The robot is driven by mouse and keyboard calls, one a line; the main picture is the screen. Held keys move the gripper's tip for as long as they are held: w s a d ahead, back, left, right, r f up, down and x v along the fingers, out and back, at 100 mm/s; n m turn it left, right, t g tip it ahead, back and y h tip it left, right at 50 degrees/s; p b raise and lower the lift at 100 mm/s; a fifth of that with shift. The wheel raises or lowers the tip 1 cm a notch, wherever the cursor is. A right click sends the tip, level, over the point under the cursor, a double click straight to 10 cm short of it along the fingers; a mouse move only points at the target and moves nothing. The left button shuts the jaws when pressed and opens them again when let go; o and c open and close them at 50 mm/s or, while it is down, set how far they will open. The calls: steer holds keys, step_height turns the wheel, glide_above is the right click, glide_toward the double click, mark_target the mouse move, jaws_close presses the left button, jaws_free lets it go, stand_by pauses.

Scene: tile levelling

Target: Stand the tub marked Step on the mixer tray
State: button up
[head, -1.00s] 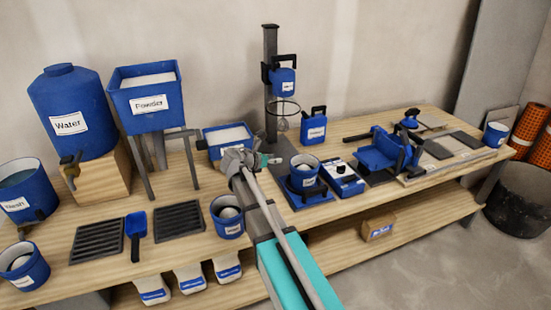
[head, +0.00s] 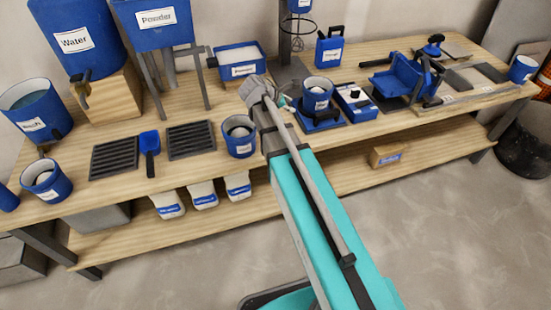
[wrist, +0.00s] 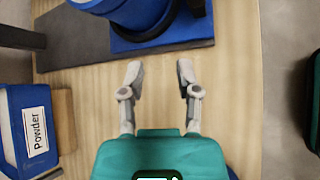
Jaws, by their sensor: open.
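No label that I can make out reads Step. A blue tub (head: 317,100) with a white label stands upright on a square blue base (head: 322,124) at the middle of the bench. In the wrist view that tub (wrist: 140,14) and base (wrist: 168,38) are at the top edge, cut off. Another blue tub (head: 240,146) stands near the bench's front edge, left of my arm, and one more (head: 46,186) is at the far left. The mixer stand (head: 285,45) with its whisk is behind; its tray is hard to tell apart. My gripper (wrist: 160,75) is open and empty above bare wood.
A dark slab (wrist: 72,38) lies beside the blue base. A Powder box (head: 239,62), a knobbed blue box (head: 355,104) and a blue can (head: 329,49) are nearby. Two dark grates (head: 116,157) and a blue scoop (head: 149,142) lie left. A blue tub (head: 522,70) stands far right.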

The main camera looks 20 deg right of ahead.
steer(key=s+a+f+m+y, duration=0.1)
steer(key=s+m, duration=0.2)
steer(key=s+a+f+m+g+y, duration=0.1)
steer(key=s+a+f+m+y, duration=0.1)
steer(key=s+m, duration=0.1)
steer(key=s+a+f+m+g+y, duration=0.1)
steer(key=s+f+m, duration=0.1)
steer(key=s+m, duration=0.1)
steer(key=shift+s+a+y, duration=0.25)
steer(key=shift+s+y, duration=0.15)
steer(key=shift+s, duration=0.3)
steer(key=s+a+f+m+g+y, duration=0.1)
steer(key=s+a+m+y, duration=0.3)
steer(key=s+m, duration=0.3)
steer(key=shift+s+a+f+g, duration=0.15)
steer(key=shift+s+a+g, duration=0.2)
steer(key=shift+a, duration=0.55)
